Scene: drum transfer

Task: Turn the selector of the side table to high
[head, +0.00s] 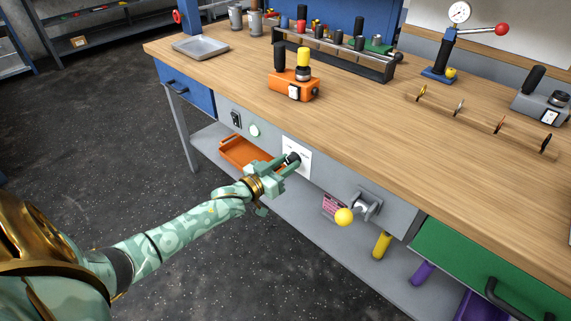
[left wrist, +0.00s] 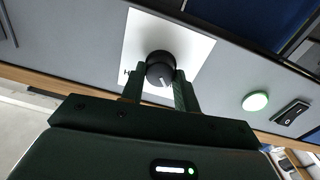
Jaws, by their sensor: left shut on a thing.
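The selector is a black round knob (head: 293,158) on a white label plate (head: 303,165) on the grey front panel below the wooden tabletop. My left gripper (head: 284,165) is at the knob, shut on it. In the left wrist view the knob (left wrist: 160,69) sits between the two green fingertips (left wrist: 160,88), with a white pointer mark on its face. The white plate (left wrist: 192,45) shows around it; its lettering is mostly hidden or too small to read. My right gripper is not in view.
A black rocker switch (head: 235,119) and a green button (head: 254,131) are left of the plate. A lever with a yellow ball (head: 344,217) sticks out to the right. An orange tray (head: 240,152) lies on the shelf below. The tabletop (head: 380,110) holds tools at the back.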

